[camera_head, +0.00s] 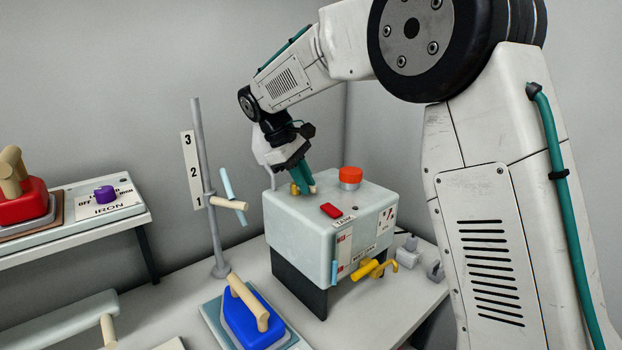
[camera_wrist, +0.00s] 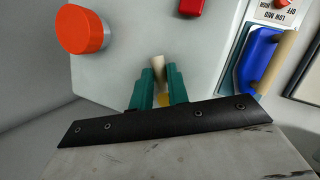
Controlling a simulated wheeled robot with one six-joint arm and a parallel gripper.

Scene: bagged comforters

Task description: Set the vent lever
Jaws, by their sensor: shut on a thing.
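A small lever with a cream tip (camera_head: 313,189) stands on top of the pale grey box (camera_head: 290,222), and I take it for the vent lever. In the wrist view its cream tip (camera_wrist: 157,62) shows beyond my fingers, with a bit of yellow between them. My gripper (camera_head: 303,180) reaches down to the box top with teal fingers. In the wrist view the gripper (camera_wrist: 158,88) is shut on the lever. The lever's base is mostly hidden by the fingers. A brass piece (camera_head: 294,188) shows beside them.
A tall orange-red knob (camera_head: 350,176) and a red switch (camera_head: 331,210) are also on the box top. A yellow handle (camera_head: 372,268) sticks out in front. A post with a wooden arm (camera_head: 228,204) stands left. A blue iron (camera_head: 250,318) is in front.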

